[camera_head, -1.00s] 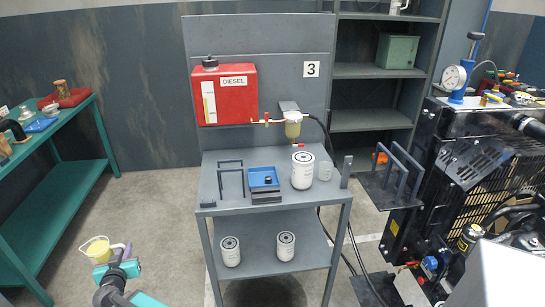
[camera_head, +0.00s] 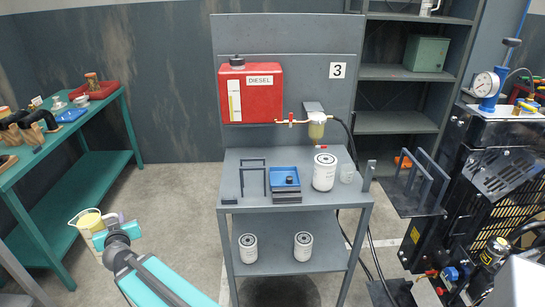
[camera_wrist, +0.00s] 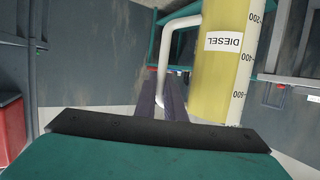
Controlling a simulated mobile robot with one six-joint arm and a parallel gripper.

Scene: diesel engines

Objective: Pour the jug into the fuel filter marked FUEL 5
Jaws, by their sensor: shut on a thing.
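The jug (camera_head: 88,223) holds yellow liquid and hangs in the air at the lower left, seemingly upright. In the wrist view the jug (camera_wrist: 222,75) shows a DIESEL label, a scale and a pale handle (camera_wrist: 168,55). My gripper (camera_head: 108,224) is shut on this handle, and its dark fingers (camera_wrist: 163,100) show in the wrist view. A white filter (camera_head: 324,172) stands on the grey cart's top. Two more white filters (camera_head: 248,248) (camera_head: 303,246) stand on its lower shelf. I cannot read FUEL 5 on any of them.
The cart (camera_head: 294,221) has a back panel marked 3, a red DIESEL tank (camera_head: 252,95), a blue-topped box (camera_head: 286,180) and a clear cup (camera_head: 347,174). A green bench (camera_head: 75,197) stands at left, a black engine (camera_head: 500,165) at right. Floor between bench and cart is open.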

